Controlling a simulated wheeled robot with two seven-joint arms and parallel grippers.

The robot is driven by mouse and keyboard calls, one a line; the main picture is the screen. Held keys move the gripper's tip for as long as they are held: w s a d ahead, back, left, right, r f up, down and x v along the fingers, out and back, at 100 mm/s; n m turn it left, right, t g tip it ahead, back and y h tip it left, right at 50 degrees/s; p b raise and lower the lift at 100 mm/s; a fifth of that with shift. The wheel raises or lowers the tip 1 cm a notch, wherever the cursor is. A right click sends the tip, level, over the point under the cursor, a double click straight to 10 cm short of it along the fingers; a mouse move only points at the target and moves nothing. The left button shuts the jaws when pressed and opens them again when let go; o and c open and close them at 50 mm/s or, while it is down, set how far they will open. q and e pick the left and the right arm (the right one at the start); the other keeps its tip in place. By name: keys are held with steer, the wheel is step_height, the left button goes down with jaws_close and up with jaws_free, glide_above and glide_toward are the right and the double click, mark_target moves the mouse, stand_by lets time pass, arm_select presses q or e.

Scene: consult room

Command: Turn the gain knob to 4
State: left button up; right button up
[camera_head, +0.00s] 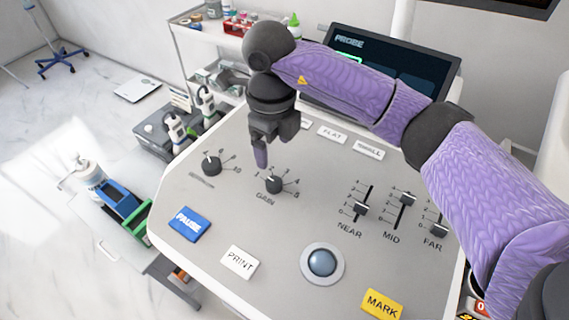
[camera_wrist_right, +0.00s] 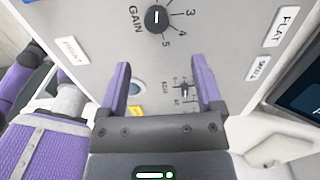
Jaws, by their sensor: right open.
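The gain knob (camera_head: 274,185) is a small black dial on the grey console, with numbers around it and the word GAIN below. It also shows at the top of the right wrist view (camera_wrist_right: 156,18), with a short white mark on its top. I cannot tell which number the mark points to. My right gripper (camera_head: 262,158) points down just above and behind the knob, apart from it in the head view. In the right wrist view its two purple fingers (camera_wrist_right: 164,82) are spread with nothing between them. My left gripper is not in view.
Another knob (camera_head: 211,166) stands left of the gain knob. The blue PAUSE (camera_head: 189,224), white PRINT (camera_head: 239,262) and yellow MARK (camera_head: 382,304) buttons, a trackball (camera_head: 322,262) and sliders (camera_head: 361,208) lie nearer. A screen (camera_head: 390,70) stands behind.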

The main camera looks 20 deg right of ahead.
mark_target(274, 181)
step_height(274, 181, down, 10)
steer(key=shift+s+a+r+b, duration=0.15)
steer(key=shift+r+b, duration=0.1)
steer(key=shift+b, duration=0.9)
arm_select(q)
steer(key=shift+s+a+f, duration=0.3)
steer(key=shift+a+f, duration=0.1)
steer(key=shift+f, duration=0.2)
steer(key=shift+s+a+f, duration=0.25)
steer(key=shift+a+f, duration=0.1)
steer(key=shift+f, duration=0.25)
arm_select(e)
jaws_close()
